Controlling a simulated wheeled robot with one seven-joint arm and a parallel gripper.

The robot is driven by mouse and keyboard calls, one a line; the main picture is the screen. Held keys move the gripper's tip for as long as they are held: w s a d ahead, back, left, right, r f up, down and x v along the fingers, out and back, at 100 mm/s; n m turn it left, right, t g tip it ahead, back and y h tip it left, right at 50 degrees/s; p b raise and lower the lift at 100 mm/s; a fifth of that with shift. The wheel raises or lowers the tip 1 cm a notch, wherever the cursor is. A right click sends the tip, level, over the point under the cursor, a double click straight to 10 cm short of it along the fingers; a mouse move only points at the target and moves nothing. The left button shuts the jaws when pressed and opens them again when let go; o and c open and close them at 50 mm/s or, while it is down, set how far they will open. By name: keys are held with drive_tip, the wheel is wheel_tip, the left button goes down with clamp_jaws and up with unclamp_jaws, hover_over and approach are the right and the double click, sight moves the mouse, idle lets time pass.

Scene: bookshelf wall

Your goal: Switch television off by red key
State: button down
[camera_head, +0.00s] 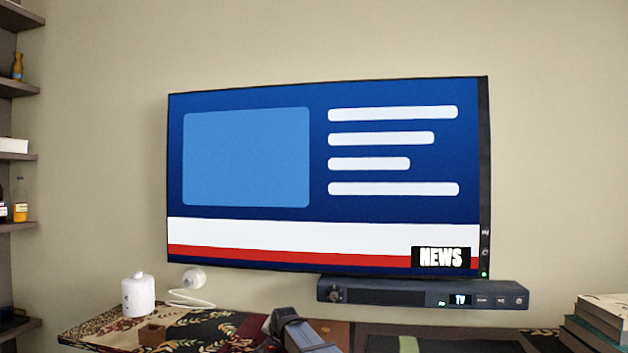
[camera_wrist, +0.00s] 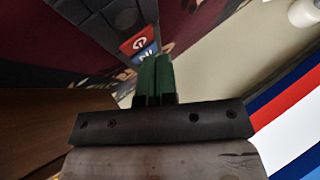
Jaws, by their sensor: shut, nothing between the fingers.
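The television (camera_head: 245,155) on the wall is on and shows a blue news screen with a white and red band; part of its screen also shows at the right of the wrist view (camera_wrist: 295,125). In the wrist view a dark remote (camera_wrist: 92,18) shows at the top, with a red key (camera_wrist: 139,43) bearing a white power sign and a blue key (camera_wrist: 146,55) beside it. My gripper (camera_wrist: 153,65) has green fingers, shut together and empty, with their tips close to the coloured keys. I cannot tell whether they touch. In the head view, the remote cannot be made out clearly.
A dark box (camera_head: 400,292) with a lit "TV" display is below the television. A white jar (camera_head: 138,295) and small brown box (camera_head: 151,335) stand on the patterned cloth (camera_head: 95,325) at left. Books (camera_head: 600,318) are stacked at right; shelves (camera_head: 18,88) line the left edge.

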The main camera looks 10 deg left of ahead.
sight(273, 347)
drive_tip(key=shift+f, duration=0.3)
drive_tip(key=shift+f, duration=0.25)
idle(0.4)
drive_tip(key=shift+r, duration=0.75)
drive_tip(key=shift+r, duration=0.1)
drive_tip(key=shift+r, duration=2.9)
